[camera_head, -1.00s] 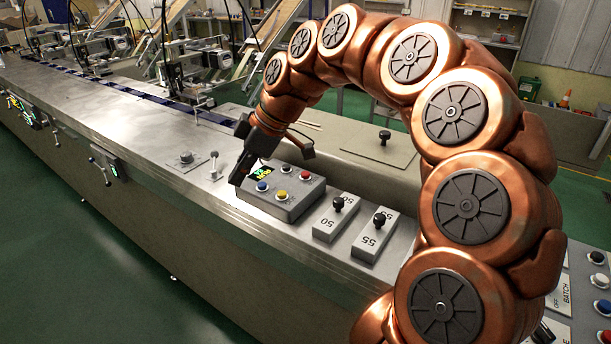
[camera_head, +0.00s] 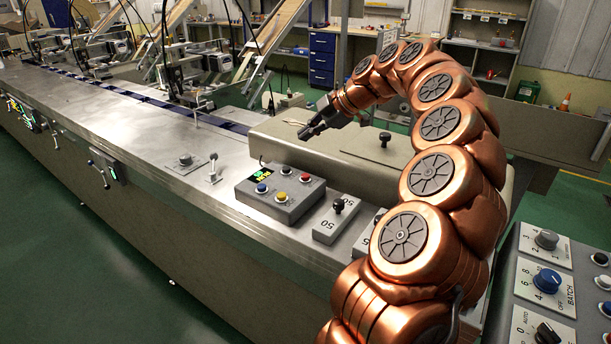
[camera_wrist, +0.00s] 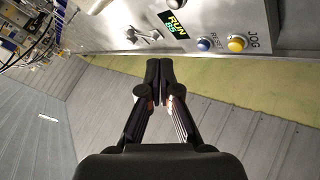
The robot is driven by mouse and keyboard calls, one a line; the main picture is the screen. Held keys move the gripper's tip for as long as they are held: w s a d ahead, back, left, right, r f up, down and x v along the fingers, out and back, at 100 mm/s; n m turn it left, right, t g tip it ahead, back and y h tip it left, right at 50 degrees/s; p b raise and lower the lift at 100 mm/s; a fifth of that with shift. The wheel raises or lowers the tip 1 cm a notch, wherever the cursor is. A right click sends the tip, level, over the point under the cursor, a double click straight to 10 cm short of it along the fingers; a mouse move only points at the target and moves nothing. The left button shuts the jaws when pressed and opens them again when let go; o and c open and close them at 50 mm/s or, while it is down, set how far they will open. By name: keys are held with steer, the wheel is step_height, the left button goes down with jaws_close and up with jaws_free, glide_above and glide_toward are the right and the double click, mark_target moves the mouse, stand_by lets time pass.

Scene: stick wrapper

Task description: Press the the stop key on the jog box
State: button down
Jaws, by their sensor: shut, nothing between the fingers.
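The jog box (camera_head: 262,203) is a grey box on the steel counter. I cannot read which is marked stop.
A grey block marked 50 (camera_head: 325,230) with a black knob stands right of the box, with another partly behind my arm. A small lever (camera_head: 213,168) stands to its left. A beige cover (camera_head: 290,150) lies behind. A knob panel (camera_head: 550,275) is at lower right.

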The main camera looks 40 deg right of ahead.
steer(key=shift+f, duration=0.1)
steer(key=b, duration=0.2)
glide_above(307, 176)
step_height(307, 176, down, 8)
steer(key=shift+r, duration=0.2)
steer(key=shift+f+b, duration=0.5)
steer(key=shift+b, duration=0.1)
steer(key=shift+f, duration=0.1)
steer(key=shift+f+b, duration=0.75)
steer(key=shift+b, duration=0.65)
stand_by(1.3)
